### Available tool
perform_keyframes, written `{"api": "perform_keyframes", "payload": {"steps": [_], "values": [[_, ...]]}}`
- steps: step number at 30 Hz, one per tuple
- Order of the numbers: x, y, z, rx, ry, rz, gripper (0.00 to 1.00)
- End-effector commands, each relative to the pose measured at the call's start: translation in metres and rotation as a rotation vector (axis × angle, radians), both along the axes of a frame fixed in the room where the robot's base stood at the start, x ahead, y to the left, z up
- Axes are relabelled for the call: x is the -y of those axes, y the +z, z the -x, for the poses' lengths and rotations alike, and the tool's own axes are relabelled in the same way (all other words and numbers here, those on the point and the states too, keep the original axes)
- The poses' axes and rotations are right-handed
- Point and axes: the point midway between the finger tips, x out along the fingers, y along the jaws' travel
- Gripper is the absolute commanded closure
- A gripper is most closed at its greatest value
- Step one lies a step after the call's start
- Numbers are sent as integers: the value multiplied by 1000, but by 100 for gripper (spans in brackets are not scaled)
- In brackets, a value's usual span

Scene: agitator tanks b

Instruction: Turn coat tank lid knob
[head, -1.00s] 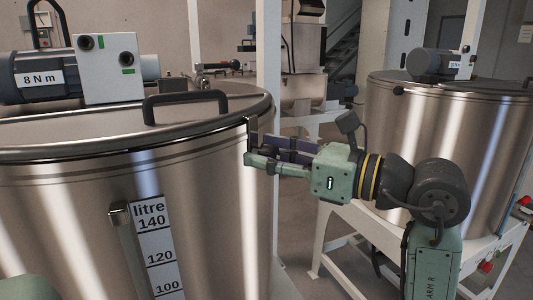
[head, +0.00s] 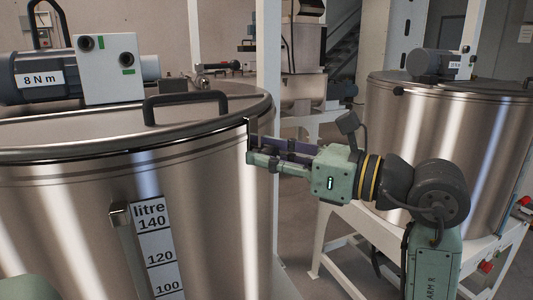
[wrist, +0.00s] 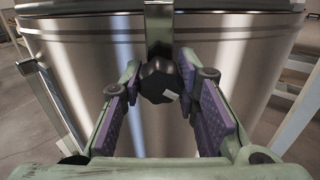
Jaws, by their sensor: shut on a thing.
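The black faceted lid knob (wrist: 158,88) sits at the foot of a metal clamp strap (wrist: 158,22) on the side of the near steel tank (head: 215,205). A small pale mark shows on the knob. My gripper (wrist: 161,78) is shut on the knob, one purple-padded finger on each side. In the head view my gripper (head: 251,146) reaches in from the right to the tank's right edge, just below the lid rim. The strap's edge (head: 252,126) shows there, but the fingers hide the knob.
On the near tank's lid are a black handle (head: 185,105) and a motor (head: 38,76) marked 8 N m. A litre scale (head: 157,245) runs down its front. A white post (head: 268,60) stands behind my gripper, and a second tank (head: 430,135) on a white frame stands right.

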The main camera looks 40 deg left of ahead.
Motion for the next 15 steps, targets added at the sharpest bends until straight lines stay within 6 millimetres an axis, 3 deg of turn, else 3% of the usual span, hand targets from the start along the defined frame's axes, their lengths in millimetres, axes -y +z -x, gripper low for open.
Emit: {"api": "perform_keyframes", "payload": {"steps": [15], "values": [[0,3,-1,-616,-2,148,100]]}}
